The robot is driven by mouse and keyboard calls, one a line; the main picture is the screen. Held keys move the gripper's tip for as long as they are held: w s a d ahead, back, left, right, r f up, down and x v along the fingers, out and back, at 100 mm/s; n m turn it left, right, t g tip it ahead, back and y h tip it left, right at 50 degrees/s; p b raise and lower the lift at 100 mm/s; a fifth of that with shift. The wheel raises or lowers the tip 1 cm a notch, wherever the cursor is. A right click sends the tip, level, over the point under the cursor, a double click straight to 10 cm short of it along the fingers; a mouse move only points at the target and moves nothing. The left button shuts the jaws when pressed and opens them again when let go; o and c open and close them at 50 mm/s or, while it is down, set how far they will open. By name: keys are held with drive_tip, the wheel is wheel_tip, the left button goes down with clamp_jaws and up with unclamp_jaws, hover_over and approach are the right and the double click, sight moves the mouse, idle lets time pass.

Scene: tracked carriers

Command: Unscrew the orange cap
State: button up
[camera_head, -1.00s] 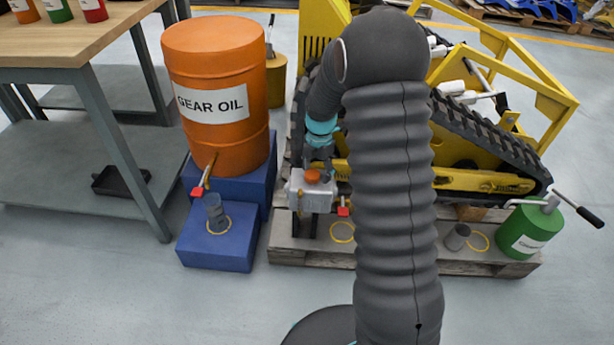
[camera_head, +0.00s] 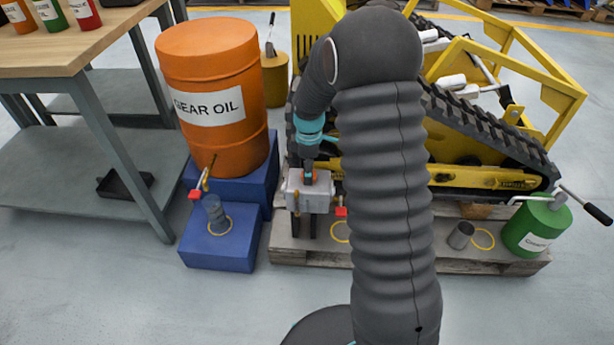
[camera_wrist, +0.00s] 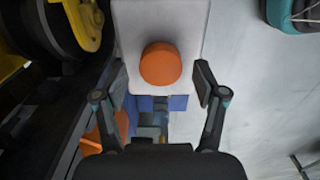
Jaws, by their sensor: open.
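The orange cap (camera_wrist: 161,64) is a round disc on top of a light grey box (camera_wrist: 181,20) in the wrist view. In the head view the grey box (camera_head: 318,192) stands on dark legs at the pallet's left, and the cap (camera_head: 308,175) is mostly covered by my gripper (camera_head: 309,172). In the wrist view my gripper (camera_wrist: 161,84) is open, with one finger on each side of the cap. Clear gaps show between the fingers and the cap. The fingers lie close to the box's side edges; I cannot tell whether they touch it.
A yellow tracked carrier (camera_head: 470,172) stands behind the wooden pallet (camera_head: 400,258). An orange gear oil drum (camera_head: 215,140) stands on blue blocks (camera_head: 215,250) to the left. A small grey cup (camera_head: 461,235) and a green can (camera_head: 538,228) are to the right. A workbench (camera_head: 75,45) is far left.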

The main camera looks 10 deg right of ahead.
drive_tip(key=m, duration=1)
drive_tip(key=shift+f, duration=0.3)
idle(0.4)
drive_tip(key=c, duration=1)
drive_tip(key=n, duration=0.7)
drive_tip(key=shift+n, duration=1.3)
drive_tip(key=shift+n, duration=0.3)
